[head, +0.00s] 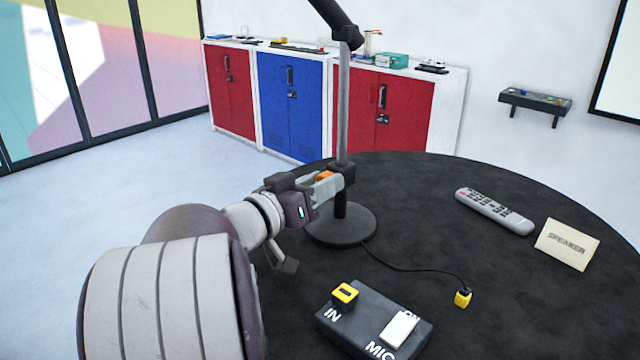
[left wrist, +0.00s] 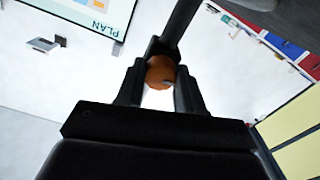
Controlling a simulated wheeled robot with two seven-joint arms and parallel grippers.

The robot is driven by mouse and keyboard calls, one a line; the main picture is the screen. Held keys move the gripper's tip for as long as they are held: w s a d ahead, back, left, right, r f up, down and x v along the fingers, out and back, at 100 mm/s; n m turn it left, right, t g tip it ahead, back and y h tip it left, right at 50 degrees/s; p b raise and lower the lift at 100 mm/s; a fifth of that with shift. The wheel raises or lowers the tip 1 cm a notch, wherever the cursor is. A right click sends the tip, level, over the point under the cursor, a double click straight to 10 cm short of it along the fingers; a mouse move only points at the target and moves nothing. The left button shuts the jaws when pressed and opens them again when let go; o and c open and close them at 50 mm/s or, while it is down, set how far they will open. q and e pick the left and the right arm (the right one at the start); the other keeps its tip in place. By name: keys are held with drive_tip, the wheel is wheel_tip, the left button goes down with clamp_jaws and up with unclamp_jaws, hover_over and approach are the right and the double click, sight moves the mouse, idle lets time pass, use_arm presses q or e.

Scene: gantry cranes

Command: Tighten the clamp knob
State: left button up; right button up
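The microphone stand rises from a round black base on the table, with a grey pole (head: 343,110) and a dark clamp collar (head: 342,172) low on it. The orange clamp knob (head: 325,176) sticks out from the collar's left side. My left gripper (head: 328,184) reaches in from the left with its fingers on either side of the knob. In the left wrist view the round orange knob (left wrist: 160,72) sits between the fingertips, which appear to touch it on both sides. The knob's far side is hidden. My right gripper is in neither view.
On the round black table (head: 440,200) are a grey remote (head: 494,211), a SPEAKER card (head: 567,245), and a dark box (head: 375,322) marked IN and MIC. A black cable with a yellow plug (head: 463,298) runs from the stand base. Red and blue cabinets (head: 291,105) stand behind.

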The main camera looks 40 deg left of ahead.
use_arm(q)
drive_tip(key=shift+m, duration=0.3)
drive_tip(key=m+b, duration=0.2)
drive_tip(key=m, duration=0.1)
drive_tip(key=shift+f, duration=0.15)
drive_tip(key=m+b, duration=0.2)
drive_tip(key=m, duration=0.3)
drive_tip(key=shift+d+b, duration=0.1)
drive_tip(key=shift+b, duration=0.25)
drive_tip(key=m+b, duration=0.4)
drive_tip(key=m, duration=0.1)
drive_tip(key=shift+f, duration=0.1)
drive_tip(key=shift+m+b, duration=1.2)
drive_tip(key=shift+m, duration=0.7)
drive_tip(key=o, duration=1.1)
drive_tip(key=shift+c, duration=0.2)
